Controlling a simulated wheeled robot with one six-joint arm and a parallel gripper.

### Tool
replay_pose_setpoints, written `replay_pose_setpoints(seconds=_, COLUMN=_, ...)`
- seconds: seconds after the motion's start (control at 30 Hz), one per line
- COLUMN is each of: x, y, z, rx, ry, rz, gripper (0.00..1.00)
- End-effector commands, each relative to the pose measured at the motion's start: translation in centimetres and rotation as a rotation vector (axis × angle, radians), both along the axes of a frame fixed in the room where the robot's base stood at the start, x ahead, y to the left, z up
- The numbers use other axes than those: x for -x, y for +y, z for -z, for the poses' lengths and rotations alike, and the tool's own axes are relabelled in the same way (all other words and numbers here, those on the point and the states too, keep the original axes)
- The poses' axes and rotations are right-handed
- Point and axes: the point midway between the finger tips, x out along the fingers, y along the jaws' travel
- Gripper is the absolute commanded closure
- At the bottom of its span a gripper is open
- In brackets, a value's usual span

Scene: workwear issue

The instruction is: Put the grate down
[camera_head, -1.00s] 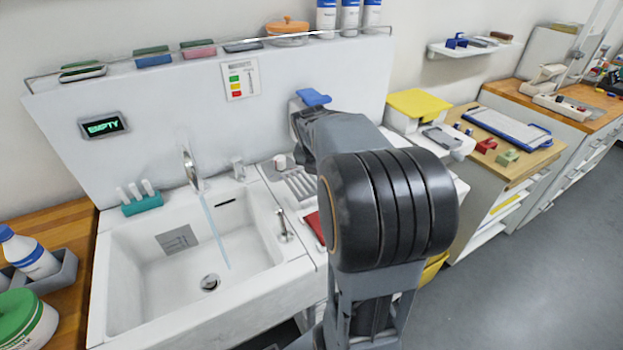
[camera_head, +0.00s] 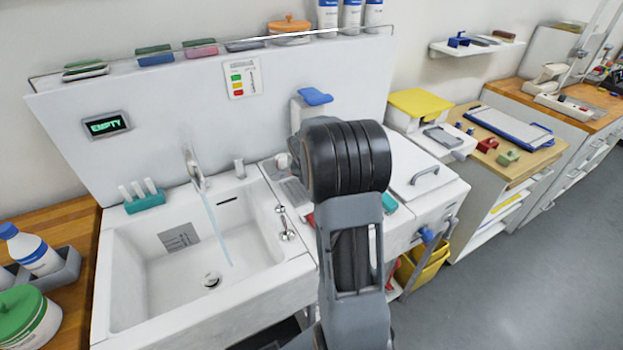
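I cannot make out the grate for certain. A small piece of a grey ribbed surface (camera_head: 296,192) shows on the counter just right of the sink, left of my arm; my arm hides the rest. I cannot tell whether it is the grate or part of the counter. My gripper is hidden behind the black joint of my arm, so its fingers and anything in them do not show.
The white sink (camera_head: 112,290) is at left, with the tap (camera_head: 194,170) running. A grey marked panel (camera_head: 180,238) is on its inner wall. A white lid with a handle (camera_head: 418,180) lies right of my arm. A yellow bin (camera_head: 432,265) is below. Floor at right is clear.

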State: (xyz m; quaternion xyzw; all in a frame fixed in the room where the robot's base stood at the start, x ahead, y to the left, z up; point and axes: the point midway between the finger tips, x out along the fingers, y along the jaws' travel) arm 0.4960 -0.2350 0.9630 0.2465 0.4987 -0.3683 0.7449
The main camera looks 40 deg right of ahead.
Motion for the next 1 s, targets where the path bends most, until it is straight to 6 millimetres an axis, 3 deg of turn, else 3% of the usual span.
replay_pose_setpoints(seconds=0.33, x=-0.1, y=0.0, z=0.2, rx=0.001, ry=-0.004, rz=0.0, gripper=1.0)
replay_pose_setpoints(seconds=0.37, x=0.0, y=0.0, z=0.3, rx=0.001, ry=-0.002, rz=0.001, gripper=0.72)
replay_pose_setpoints(seconds=0.6, x=0.0, y=0.0, z=0.2, rx=0.001, ry=-0.002, rz=0.001, gripper=0.49)
replay_pose_setpoints(seconds=0.87, x=0.0, y=0.0, z=0.1, rx=0.001, ry=-0.002, rz=0.001, gripper=0.48)
replay_pose_setpoints(seconds=1.0, x=0.1, y=0.3, z=-0.9, rx=0.001, ry=-0.005, rz=-0.001, gripper=0.48)
